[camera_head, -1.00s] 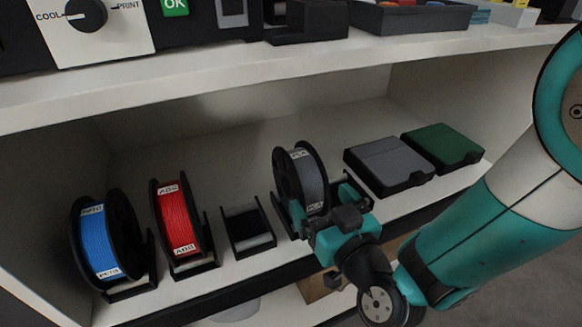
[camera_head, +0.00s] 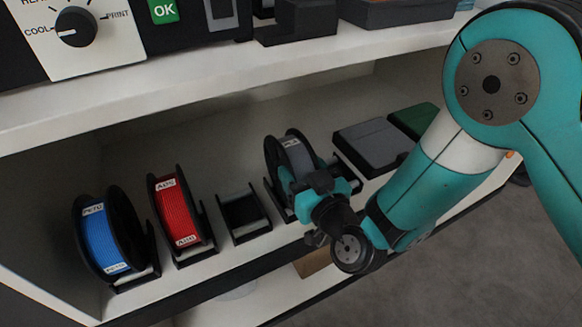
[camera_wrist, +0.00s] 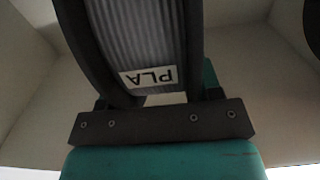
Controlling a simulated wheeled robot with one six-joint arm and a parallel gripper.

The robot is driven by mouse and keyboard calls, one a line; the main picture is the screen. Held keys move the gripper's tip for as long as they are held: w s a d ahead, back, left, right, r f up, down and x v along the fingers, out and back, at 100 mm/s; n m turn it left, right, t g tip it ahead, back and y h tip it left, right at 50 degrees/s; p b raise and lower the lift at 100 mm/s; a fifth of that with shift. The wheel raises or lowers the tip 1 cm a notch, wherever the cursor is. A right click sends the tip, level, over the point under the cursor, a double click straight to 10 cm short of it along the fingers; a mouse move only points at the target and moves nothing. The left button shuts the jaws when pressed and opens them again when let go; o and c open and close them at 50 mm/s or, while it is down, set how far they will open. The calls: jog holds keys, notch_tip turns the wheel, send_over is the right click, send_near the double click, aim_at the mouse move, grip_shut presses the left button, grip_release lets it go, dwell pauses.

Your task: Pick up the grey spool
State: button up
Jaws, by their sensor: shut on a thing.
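The grey spool (camera_head: 293,155) has black rims and a white PLA label. It stands upright on the shelf, at or just above its black holder (camera_head: 277,196). My gripper (camera_head: 316,190) is at the spool's near side and shut on it; the arm hides the spool's lower front. In the wrist view the grey spool (camera_wrist: 142,40) fills the upper middle, with its PLA label facing the camera, close above the dark gripper bar. I cannot tell whether the spool still touches its holder.
A blue spool (camera_head: 101,238) and a red spool (camera_head: 177,212) stand in holders to the left. An empty black holder (camera_head: 243,214) sits between red and grey. A grey box (camera_head: 372,146) and a green box (camera_head: 415,120) lie to the right. The upper shelf board (camera_head: 230,68) overhangs.

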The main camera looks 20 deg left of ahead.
jog(key=shift+r+p, duration=4.3)
jog(key=shift+r, duration=0.75)
